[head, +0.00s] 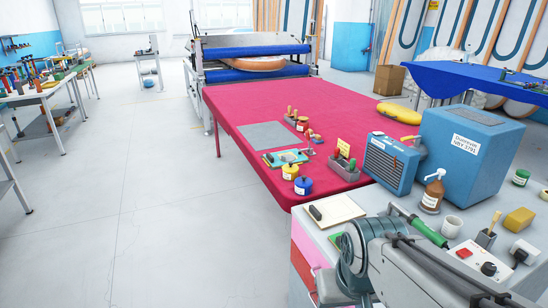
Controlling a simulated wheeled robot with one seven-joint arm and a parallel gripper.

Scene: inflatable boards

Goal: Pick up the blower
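No thing in view is labelled as a blower. A blue box with a grilled front (390,163), at the near right corner of the red table, looks the most like one. My grey arm crosses the bottom right, in front of the bench and well short of the grilled box. My gripper's fingers do not show.
The red table (300,110) carries jars, brushes and a grey mat. The blue cabinet (475,150), a brown pump bottle (433,191), a white mug (452,227) and a yellow sponge (519,218) crowd the grey bench (375,208).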

